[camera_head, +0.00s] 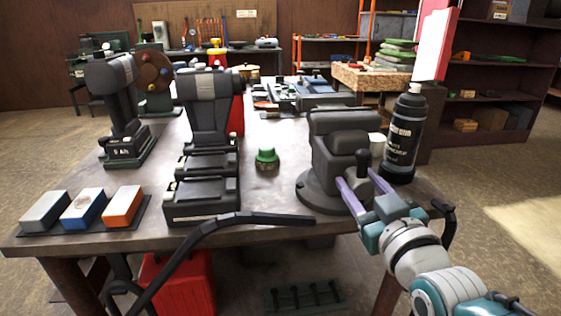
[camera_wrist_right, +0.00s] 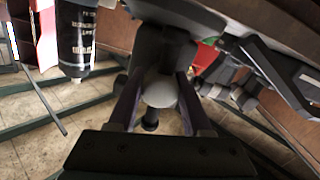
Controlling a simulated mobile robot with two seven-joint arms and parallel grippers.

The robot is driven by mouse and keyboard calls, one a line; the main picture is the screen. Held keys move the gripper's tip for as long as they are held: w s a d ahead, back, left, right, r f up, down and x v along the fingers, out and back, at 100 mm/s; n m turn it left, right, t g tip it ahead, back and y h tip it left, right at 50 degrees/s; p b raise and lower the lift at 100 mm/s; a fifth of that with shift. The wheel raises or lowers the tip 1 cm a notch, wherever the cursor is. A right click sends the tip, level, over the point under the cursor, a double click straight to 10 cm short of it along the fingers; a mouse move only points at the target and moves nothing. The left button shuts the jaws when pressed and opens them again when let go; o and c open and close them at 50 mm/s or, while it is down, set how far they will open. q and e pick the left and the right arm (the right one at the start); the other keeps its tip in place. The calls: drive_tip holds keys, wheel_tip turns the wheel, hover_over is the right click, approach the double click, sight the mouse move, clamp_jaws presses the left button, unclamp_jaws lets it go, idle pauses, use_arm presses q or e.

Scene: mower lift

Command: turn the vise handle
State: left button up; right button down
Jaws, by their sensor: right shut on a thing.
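The dark grey vise (camera_head: 335,140) stands on a round base at the right front of the workbench. Its handle (camera_head: 363,160) has a dark knob on the side facing me. My right gripper (camera_head: 360,181) reaches in from the lower right, with its two purple fingers on either side of the handle. In the right wrist view, the right gripper (camera_wrist_right: 160,98) has its fingers around the handle's pale rounded end (camera_wrist_right: 160,92), with dark parts of the vise (camera_wrist_right: 165,45) behind it. The exact contact is partly hidden. My left gripper is not in view.
A green-capped object (camera_head: 266,158) and a dark machine (camera_head: 205,150) are to the left.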

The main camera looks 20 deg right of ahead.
idle(0.3)
drive_tip(key=shift+c, duration=1.7)
unclamp_jaws()
drive_tip(key=s+a+p, duration=0.1)
drive_tip(key=s+a, duration=0.1)
drive_tip(key=s, duration=0.7)
drive_tip(key=shift+s, duration=0.4)
drive_tip(key=shift+r, duration=0.1)
